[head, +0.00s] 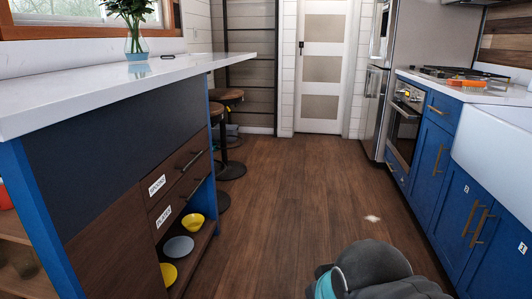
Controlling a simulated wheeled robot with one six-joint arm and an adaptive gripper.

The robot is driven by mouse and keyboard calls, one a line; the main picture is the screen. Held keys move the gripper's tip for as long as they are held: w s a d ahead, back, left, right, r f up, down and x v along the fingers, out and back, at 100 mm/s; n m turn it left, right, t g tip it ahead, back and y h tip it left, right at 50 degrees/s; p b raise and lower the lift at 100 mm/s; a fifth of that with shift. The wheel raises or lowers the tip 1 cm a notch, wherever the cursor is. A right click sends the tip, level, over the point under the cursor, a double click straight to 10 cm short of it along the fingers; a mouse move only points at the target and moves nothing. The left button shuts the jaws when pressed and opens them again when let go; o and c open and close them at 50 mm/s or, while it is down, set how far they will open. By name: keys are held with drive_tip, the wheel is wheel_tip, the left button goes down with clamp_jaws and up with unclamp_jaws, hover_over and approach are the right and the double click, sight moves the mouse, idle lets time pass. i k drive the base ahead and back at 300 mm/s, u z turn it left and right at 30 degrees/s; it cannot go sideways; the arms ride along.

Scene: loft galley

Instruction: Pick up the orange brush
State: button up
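The orange brush (466,83) lies on the white counter (500,97) on the right, in front of the cooktop. It is small and far off in the head view. Its orange side shows, and a paler strip seems to run along its lower edge. My gripper is not in view. Only dark grey and teal parts of my own arm show at the bottom, well short of the brush and the counter.
A white-topped island (120,85) stands on the left, with bowls and plates on its low shelf. Stools (228,97) stand beyond it. A sink (500,160) and blue cabinets (430,165) line the right.

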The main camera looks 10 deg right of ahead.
sight(468, 85)
drive_tip(key=z, duration=0.1)
drive_tip(key=i, duration=1.95)
drive_tip(key=z, duration=1.15)
drive_tip(key=i, duration=1.75)
drive_tip(key=z, duration=1)
